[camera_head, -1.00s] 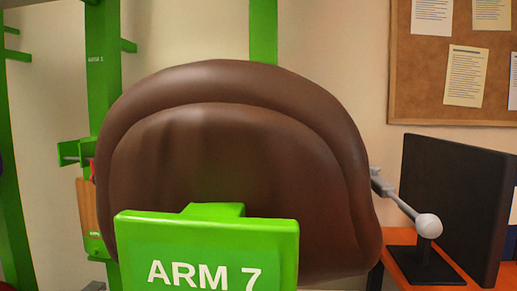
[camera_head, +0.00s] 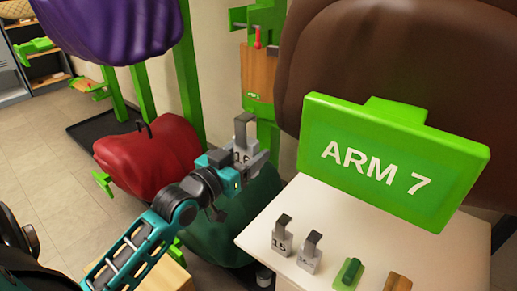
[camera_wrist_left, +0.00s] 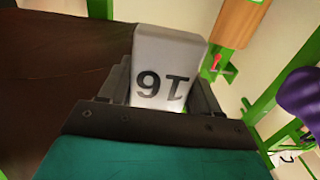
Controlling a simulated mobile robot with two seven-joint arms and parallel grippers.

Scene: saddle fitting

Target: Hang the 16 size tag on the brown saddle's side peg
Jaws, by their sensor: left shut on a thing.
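My left gripper (camera_head: 243,165) is shut on a grey tag marked 16 (camera_head: 245,134) with a hook-like top. The gripper holds it in the air left of the ARM 7 sign. In the left wrist view the tag (camera_wrist_left: 166,72) stands between the fingers, its number upside down. The brown saddle (camera_head: 395,60) fills the upper right, behind the sign; its brown surface also shows in the left wrist view (camera_wrist_left: 50,65). I cannot pick out its side peg for sure. My right gripper is not in view.
A white tabletop (camera_head: 350,220) holds two other grey tags (camera_head: 282,238), a green piece (camera_head: 347,272) and a brown piece (camera_head: 398,282). The green ARM 7 sign (camera_head: 390,165) stands above it. Green posts, a wooden board (camera_head: 258,75), and purple (camera_head: 110,25), red (camera_head: 150,155) and dark green saddles lie left of it.

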